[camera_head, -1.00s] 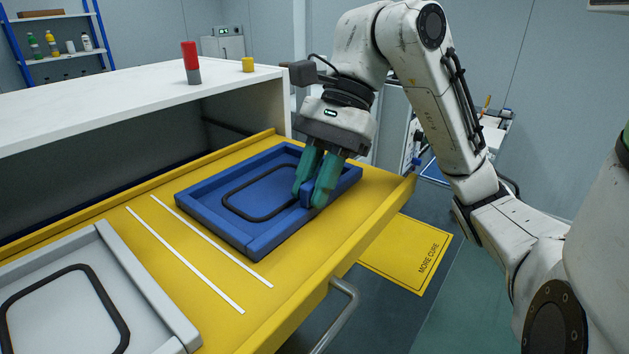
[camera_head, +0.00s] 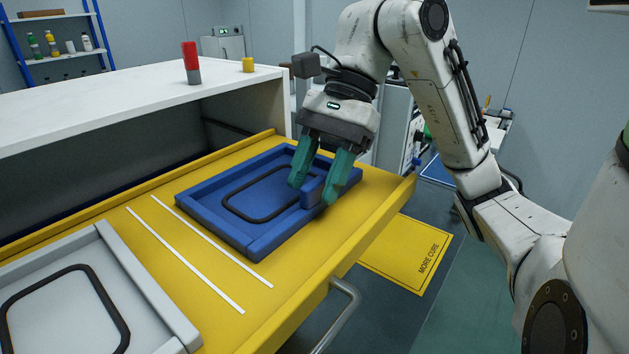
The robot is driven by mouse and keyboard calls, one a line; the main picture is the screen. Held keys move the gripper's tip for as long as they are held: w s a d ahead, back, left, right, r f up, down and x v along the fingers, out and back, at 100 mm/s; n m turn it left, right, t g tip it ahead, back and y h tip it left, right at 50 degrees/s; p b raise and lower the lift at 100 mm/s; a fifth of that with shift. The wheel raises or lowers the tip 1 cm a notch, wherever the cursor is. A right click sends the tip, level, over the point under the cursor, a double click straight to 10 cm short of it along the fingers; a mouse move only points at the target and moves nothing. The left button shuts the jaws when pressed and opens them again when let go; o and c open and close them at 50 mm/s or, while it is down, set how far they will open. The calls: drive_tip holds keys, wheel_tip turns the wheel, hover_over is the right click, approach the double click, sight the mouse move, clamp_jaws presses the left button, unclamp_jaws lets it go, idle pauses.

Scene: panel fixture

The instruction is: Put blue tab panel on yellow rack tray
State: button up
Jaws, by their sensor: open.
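The blue tab panel (camera_head: 240,231) lies flat on the yellow rack tray (camera_head: 310,272), toward its right end. It has a raised rim, a black rounded loop on its face and a small blue tab (camera_head: 312,190) at its right side. My gripper (camera_head: 313,194) is over the tab with its green fingers spread apart. The fingers stand on either side of the tab, and the tab shows between them. I cannot tell whether either finger touches the tab.
A grey panel (camera_head: 165,308) with a black loop lies at the tray's left. Two white strips (camera_head: 185,260) mark the tray between the panels. A white cabinet top (camera_head: 120,105) bears a red and grey cylinder (camera_head: 191,64) and a yellow one (camera_head: 248,65). A metal handle (camera_head: 342,312) juts from the front.

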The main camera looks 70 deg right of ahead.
drive_tip(key=v, duration=1.1)
idle(1.1)
